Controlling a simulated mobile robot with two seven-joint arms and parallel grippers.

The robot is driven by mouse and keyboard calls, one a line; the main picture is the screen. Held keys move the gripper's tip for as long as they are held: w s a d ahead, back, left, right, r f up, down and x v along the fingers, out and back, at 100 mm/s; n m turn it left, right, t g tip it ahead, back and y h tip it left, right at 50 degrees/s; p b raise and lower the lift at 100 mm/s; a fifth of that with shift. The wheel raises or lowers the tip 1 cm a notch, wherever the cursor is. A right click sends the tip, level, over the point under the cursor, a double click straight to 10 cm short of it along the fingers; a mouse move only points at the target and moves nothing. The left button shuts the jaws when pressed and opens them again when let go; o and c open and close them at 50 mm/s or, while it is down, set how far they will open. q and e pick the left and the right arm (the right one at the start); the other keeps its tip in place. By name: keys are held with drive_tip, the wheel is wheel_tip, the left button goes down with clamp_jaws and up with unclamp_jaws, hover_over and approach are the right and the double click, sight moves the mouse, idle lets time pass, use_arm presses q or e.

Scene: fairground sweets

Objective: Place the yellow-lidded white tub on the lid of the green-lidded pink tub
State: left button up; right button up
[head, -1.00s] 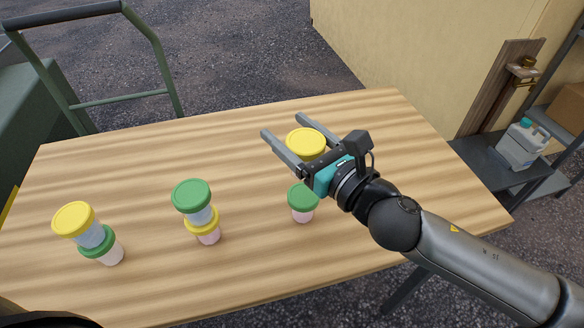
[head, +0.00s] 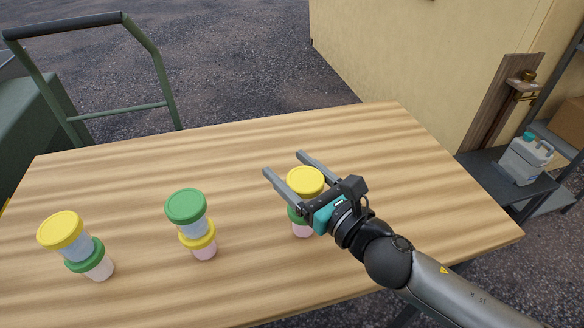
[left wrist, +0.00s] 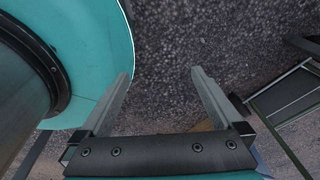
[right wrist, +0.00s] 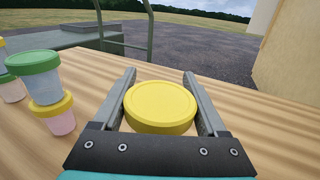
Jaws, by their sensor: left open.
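The yellow-lidded white tub (head: 305,179) is between the fingers of my right gripper (head: 283,163), upright at the right of the table. Its lid (right wrist: 160,103) fills the gap between the fingers in the right wrist view. The green-lidded pink tub (head: 301,231) stands directly below it, its green lid partly hidden by the gripper. I cannot tell whether the white tub touches that lid. My left gripper is out of the head view; in the left wrist view its fingers (left wrist: 162,75) are apart and empty.
Two other stacks stand on the wooden table (head: 130,170): a yellow-lidded tub over a green-lidded one (head: 62,232) at far left, and a green-lidded tub over a yellow-lidded one (head: 186,206) near the middle. The table's back half is clear.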

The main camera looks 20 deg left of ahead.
sight(317, 192)
drive_tip(key=o, duration=0.4)
drive_tip(key=shift+c, duration=0.2)
drive_tip(key=shift+s+d+r, duration=0.1)
drive_tip(key=shift+d+r, duration=0.05)
drive_tip(key=shift+r, duration=0.1)
drive_tip(key=v, duration=1.1)
drive_tip(key=shift+s+d, duration=0.2)
drive_tip(key=shift+d, duration=0.05)
